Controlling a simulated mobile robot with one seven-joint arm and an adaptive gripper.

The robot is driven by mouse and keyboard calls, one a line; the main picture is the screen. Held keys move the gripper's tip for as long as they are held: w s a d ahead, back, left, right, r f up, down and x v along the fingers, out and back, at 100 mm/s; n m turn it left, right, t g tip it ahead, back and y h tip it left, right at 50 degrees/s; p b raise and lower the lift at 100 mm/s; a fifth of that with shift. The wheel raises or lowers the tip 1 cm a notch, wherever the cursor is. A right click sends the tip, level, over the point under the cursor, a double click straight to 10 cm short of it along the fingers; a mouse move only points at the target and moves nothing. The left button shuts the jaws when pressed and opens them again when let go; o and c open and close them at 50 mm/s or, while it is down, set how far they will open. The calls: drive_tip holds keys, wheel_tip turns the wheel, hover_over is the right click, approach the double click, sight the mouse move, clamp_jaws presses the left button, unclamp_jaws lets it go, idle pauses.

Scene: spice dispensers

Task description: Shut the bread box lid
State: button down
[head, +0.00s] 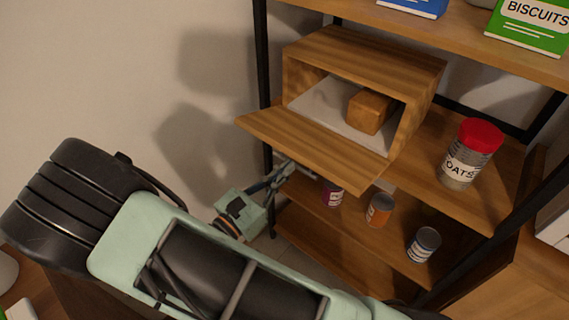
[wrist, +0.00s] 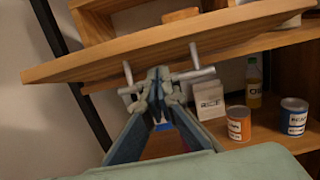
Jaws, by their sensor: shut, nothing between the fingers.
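The wooden bread box (head: 420,72) stands on the middle shelf. Its lid (head: 315,142) is open, hinged at the bottom and sticking out over the shelf's front edge. A brown loaf (head: 370,111) lies inside on a pale lining. In the wrist view, the lid (wrist: 160,48) crosses the top, with a metal bar handle (wrist: 204,73) on its underside. My gripper (head: 286,168) is below the lid's outer edge, on its left side. In the wrist view, my gripper's fingertips (wrist: 160,76) are together and overlap the handle's middle; I cannot tell whether they touch it.
An oats jar (head: 466,154) stands right of the box. On the lower shelf are an orange can (head: 380,209), a blue-and-white can (head: 424,244), a rice box (wrist: 208,101) and an oil bottle (wrist: 254,83). A black shelf post (head: 262,70) rises left of the box.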

sight(290, 148)
drive_tip(key=r+g+y+p, duration=0.1)
drive_tip(key=r+p, duration=0.1)
drive_tip(key=p, duration=0.1)
drive_tip(key=w+r+g+p, duration=0.1)
drive_tip(key=r+p, duration=0.1)
drive_tip(key=p, duration=0.2)
drive_tip(key=d+r+g+y+p, duration=0.1)
drive_tip(key=r+p, duration=0.2)
drive_tip(key=shift+w+y+p, duration=0.2)
drive_tip(key=shift+y+p, duration=0.1)
drive_tip(key=r+p, duration=0.1)
drive_tip(key=w+d+r+g+y+p, duration=0.1)
drive_tip(key=p, duration=0.1)
drive_tip(key=r+g+p, duration=0.1)
drive_tip(key=p, duration=0.1)
drive_tip(key=shift+w+d+r, duration=0.15)
drive_tip(key=shift+w+d, duration=0.05)
drive_tip(key=shift+w, duration=0.1)
drive_tip(key=shift+w+d+r+g+y+p, duration=0.45)
drive_tip(key=shift+w+r+g+y+p, duration=0.15)
drive_tip(key=shift+p, duration=0.35)
drive_tip(key=shift+f, duration=0.15)
drive_tip(key=shift+s+a, duration=0.1)
